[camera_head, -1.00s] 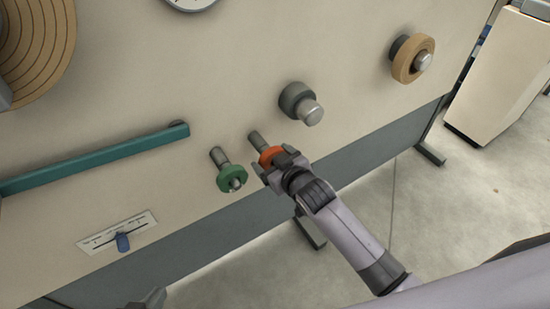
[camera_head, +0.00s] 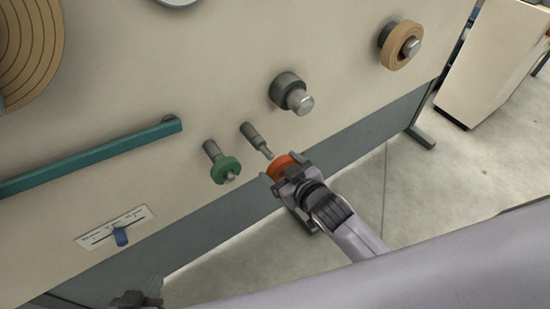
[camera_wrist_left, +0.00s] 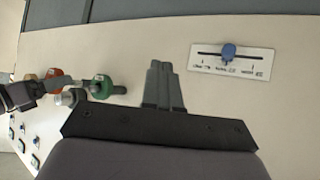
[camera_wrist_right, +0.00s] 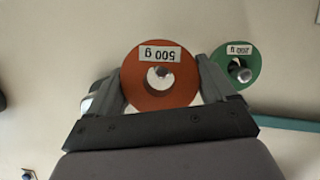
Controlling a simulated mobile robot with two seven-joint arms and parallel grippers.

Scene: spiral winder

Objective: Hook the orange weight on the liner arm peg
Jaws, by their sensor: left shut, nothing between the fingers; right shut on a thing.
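The orange weight (camera_head: 279,165) is a thick ring, held in my right gripper (camera_head: 284,173) in front of the panel, apart from a bare grey peg (camera_head: 252,134). In the right wrist view the weight (camera_wrist_right: 135,82) sits between the fingers, its "500 g" label upside down. A metal tip shows through its hole. My left gripper (camera_head: 133,299) is shut and empty at the bottom edge of the head view; its fingers (camera_wrist_left: 164,85) are together in the left wrist view. A teal arm (camera_head: 90,155) runs along the panel. I cannot tell which part is the liner arm peg.
A green weight (camera_head: 218,167) hangs on a peg left of the bare one. A grey roller (camera_head: 287,92) and a tan roll (camera_head: 392,55) stick out at upper right. A blue slider (camera_head: 121,236) sits on a white scale below the teal arm.

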